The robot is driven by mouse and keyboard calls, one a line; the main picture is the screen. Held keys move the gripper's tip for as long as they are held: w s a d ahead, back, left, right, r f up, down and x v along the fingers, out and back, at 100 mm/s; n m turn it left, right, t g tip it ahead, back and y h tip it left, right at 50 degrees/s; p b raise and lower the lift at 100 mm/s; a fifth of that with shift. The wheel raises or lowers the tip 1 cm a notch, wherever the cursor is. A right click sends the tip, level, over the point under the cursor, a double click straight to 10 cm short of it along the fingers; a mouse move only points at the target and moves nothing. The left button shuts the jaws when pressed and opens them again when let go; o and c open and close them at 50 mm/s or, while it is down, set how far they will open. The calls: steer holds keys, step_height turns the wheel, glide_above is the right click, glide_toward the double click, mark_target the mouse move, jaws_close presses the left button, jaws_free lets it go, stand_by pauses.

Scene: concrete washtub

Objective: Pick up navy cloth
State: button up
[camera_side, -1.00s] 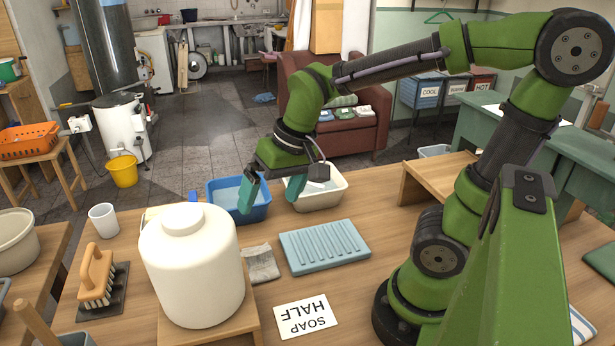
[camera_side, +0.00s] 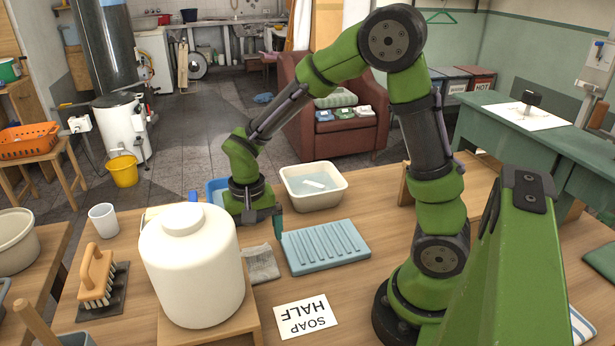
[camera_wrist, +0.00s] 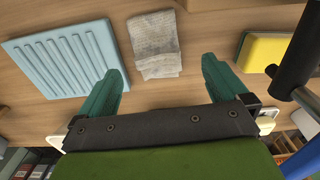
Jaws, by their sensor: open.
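In the side view one finger (camera_side: 278,226) hangs above the table near the board's left edge; the other is hidden behind the jug.
The white jug (camera_side: 192,265) stands close left of my gripper. The blue ribbed board (camera_side: 325,247) lies to its right, with a cream basin of water (camera_side: 314,198) behind. A blue basin (camera_side: 215,187) is partly hidden by my arm. A yellow sponge (camera_wrist: 264,50) shows in the wrist view.

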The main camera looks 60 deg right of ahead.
mark_target(257, 251)
steer(key=shift+w+d+f, duration=0.1)
steer(key=shift+d+f, duration=0.15)
steer(key=shift+f, duration=1.55)
steer(key=shift+d+f, duration=0.2)
steer(key=shift+f, duration=1.55)
steer(key=shift+c, duration=0.5)
steer(key=c, duration=1)
